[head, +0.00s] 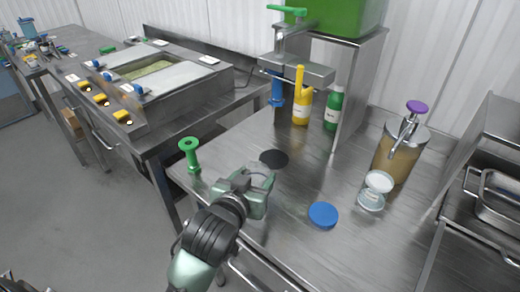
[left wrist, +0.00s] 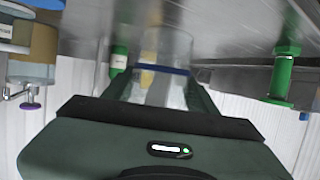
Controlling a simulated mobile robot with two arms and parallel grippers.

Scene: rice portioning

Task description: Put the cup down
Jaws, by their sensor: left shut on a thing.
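My left gripper (head: 262,190) is shut on a clear cup, low over the near part of the steel table (head: 300,180). In the left wrist view, which looks inverted, the see-through cup (left wrist: 168,42) stands between the fingers, with a dark blue band (left wrist: 176,70) across it. In the head view the gripper hides most of the cup, and I cannot tell whether its base touches the table. A black disc (head: 273,158) lies just beyond the gripper. A blue disc (head: 323,215) lies to its right. My right gripper is not in view.
A green spool-shaped tool (head: 190,155) stands at the table's left edge. A dispenser (head: 397,160) with a purple knob and a white-topped clear container (head: 374,191) stand right. A yellow bottle (head: 301,108) and a green bottle (head: 333,110) stand at the back under a steel stand.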

